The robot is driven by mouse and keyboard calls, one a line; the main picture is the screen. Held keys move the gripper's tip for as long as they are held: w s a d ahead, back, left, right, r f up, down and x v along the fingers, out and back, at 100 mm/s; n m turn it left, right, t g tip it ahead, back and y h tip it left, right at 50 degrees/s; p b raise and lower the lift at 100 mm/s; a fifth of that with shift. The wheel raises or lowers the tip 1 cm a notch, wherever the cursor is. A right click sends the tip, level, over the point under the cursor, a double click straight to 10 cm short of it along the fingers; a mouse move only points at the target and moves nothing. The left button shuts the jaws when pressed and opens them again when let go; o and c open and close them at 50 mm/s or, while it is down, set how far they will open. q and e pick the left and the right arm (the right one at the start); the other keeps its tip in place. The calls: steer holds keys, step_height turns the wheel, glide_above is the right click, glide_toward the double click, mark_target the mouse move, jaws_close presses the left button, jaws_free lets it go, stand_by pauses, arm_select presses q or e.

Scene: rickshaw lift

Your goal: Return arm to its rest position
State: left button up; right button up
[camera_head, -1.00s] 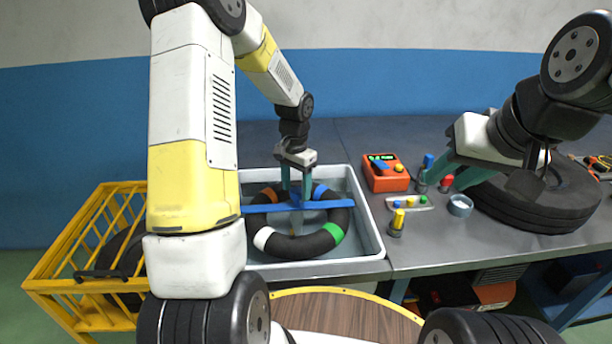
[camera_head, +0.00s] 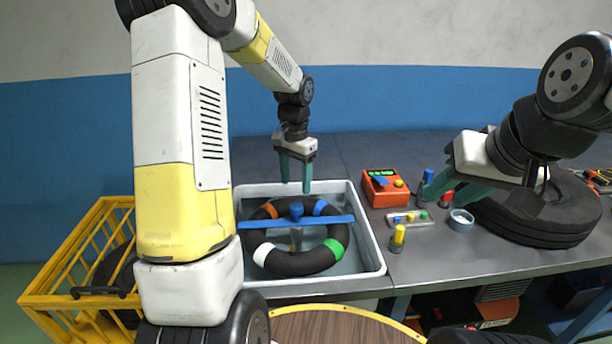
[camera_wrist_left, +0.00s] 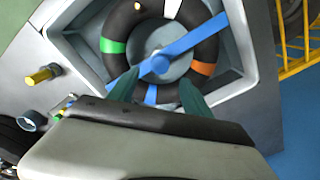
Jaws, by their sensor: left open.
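My left arm comes in from the left in the head view. Its gripper (camera_head: 295,186) is open and empty, hanging above the back part of the grey basin (camera_head: 371,250). Below it a black ring (camera_head: 291,262) with orange, blue, white and green bands lies in the basin. A blue bar (camera_head: 335,220) with a blue knob at its middle lies across the ring. In the left wrist view the green fingers (camera_wrist_left: 158,88) are spread apart, with the ring (camera_wrist_left: 209,45) and the blue bar (camera_wrist_left: 197,38) beyond them. My right gripper (camera_head: 470,192) is at the right, its fingers apart, over the table.
A yellow crate (camera_head: 75,292) stands left of the basin. An orange device (camera_head: 384,190), a yellow-topped peg (camera_head: 398,237), a small tray (camera_head: 409,222) and a blue-grey cup (camera_head: 461,220) are on the table. Black tyres (camera_head: 545,225) lie at the right.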

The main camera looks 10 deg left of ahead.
arm_select(q)
steer(key=shift+r, duration=0.1)
steer(key=s+r+n+t, duration=0.3)
steer(key=s+r, duration=0.8)
steer(key=r, duration=0.2)
steer(key=s+d+r+n+t+h, duration=0.2)
steer(key=s+r+t, duration=0.1)
steer(key=s, duration=0.9)
steer(key=shift+s+r, duration=0.15)
steer(key=shift+s, duration=0.2)
